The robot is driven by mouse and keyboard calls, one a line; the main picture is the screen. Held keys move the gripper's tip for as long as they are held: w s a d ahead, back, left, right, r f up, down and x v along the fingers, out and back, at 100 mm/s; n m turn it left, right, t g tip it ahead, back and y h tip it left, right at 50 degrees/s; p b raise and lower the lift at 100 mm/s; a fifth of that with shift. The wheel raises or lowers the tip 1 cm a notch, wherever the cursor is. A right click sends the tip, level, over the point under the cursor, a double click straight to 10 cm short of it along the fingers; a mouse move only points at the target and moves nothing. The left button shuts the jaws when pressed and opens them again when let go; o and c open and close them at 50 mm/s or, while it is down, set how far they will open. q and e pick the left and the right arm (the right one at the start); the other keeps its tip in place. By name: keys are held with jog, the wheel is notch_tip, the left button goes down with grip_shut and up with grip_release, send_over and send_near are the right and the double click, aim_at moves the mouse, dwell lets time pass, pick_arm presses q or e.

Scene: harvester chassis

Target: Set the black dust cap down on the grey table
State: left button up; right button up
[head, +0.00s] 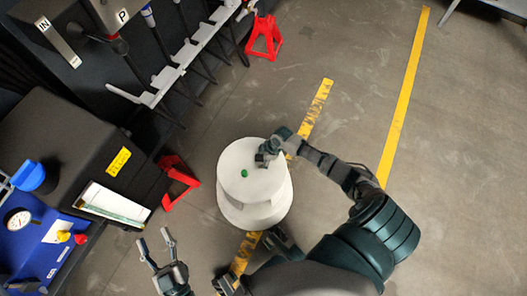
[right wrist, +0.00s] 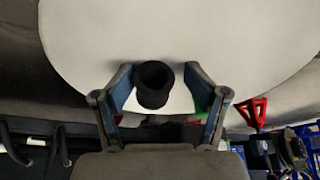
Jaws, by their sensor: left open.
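The round, pale grey table (head: 237,205) stands on the floor in the middle of the head view. My right gripper (head: 265,158) is over the right part of its top. In the right wrist view, the black dust cap (right wrist: 153,84), a short dark cylinder, is between the fingers of my right gripper (right wrist: 158,80). Pale gaps show between the cap and both fingers, so the gripper looks open around it. The pale table top (right wrist: 180,30) is behind the cap; whether they touch is hard to tell. My left gripper (head: 154,246) is open and empty, left of the table.
A small green object (head: 244,173) lies on the table top, left of my right gripper. A red stand (head: 178,181) is close to the table's left, another (head: 265,37) farther back. The dark chassis (head: 70,150) fills the left. Floor at the right is clear.

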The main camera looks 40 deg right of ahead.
jog(key=v, duration=1.1)
jog(key=shift+r, duration=0.2)
